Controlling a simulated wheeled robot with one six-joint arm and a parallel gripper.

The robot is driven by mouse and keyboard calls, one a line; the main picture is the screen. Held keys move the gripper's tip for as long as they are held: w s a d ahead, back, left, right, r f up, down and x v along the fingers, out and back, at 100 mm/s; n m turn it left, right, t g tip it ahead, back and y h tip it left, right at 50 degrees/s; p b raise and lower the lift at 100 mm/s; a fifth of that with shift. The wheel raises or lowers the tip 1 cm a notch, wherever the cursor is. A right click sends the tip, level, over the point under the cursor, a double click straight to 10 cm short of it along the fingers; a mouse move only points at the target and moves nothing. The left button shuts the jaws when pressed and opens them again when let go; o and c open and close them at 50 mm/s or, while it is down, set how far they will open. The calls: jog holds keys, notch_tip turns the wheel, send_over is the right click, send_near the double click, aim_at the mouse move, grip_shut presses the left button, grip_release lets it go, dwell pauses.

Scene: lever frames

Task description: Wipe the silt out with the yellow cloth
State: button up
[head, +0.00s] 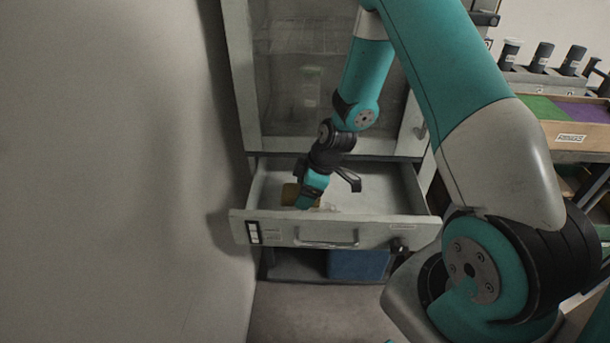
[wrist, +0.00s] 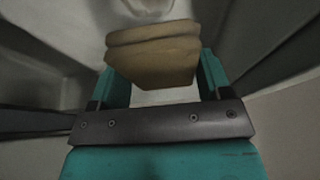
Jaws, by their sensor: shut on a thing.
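My gripper (head: 308,198) reaches down into an open drawer (head: 385,228) below a glass-fronted cabinet. It is shut on the yellow cloth (wrist: 153,55), which looks brownish yellow and folded between the two teal fingers in the wrist view. In the head view the cloth (head: 290,194) shows at the left of the fingers, low inside the drawer. A small pale patch (head: 328,208), perhaps the silt, lies on the drawer floor just right of the gripper. I cannot tell whether the cloth touches the floor.
The drawer's front wall with its handle (head: 326,243) stands close in front of my gripper. A plain wall (head: 120,170) rises at the left. A blue box (head: 358,264) sits below the drawer. The drawer's right part looks clear. A bench with a green and purple tray (head: 572,112) stands at the right.

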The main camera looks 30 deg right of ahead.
aim_at(298, 192)
jog(key=shift+r+p, duration=0.85)
jog(key=shift+r, duration=0.65)
